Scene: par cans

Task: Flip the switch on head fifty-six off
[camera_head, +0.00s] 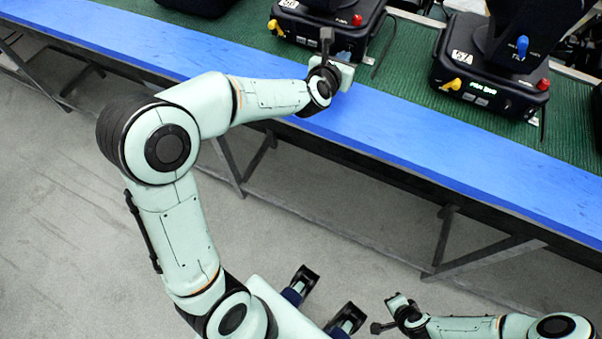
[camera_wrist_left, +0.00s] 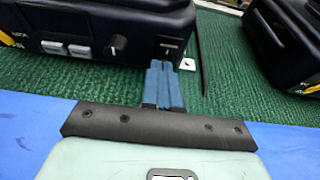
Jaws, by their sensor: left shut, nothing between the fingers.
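A black lighting head base (camera_head: 338,32) stands on the green mat at the top of the head view, with a white number label (camera_head: 289,4) too small to read for certain. In the left wrist view the front of this base (camera_wrist_left: 100,20) shows white buttons, a round knob and a small black rocker switch (camera_wrist_left: 168,48) near its right corner. My left gripper (camera_head: 326,38) is shut and empty, its blue-grey fingertips (camera_wrist_left: 160,66) just before and below the switch; I cannot tell whether they touch. My right gripper (camera_head: 384,315) hangs low, its jaw state unclear.
A second lighting head (camera_head: 492,75) with a yellow, a blue and a red knob stands to the right. The green mat (camera_head: 408,85) lies behind a blue table edge (camera_head: 440,145). Grey floor is open in front, with dark table braces below the edge.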

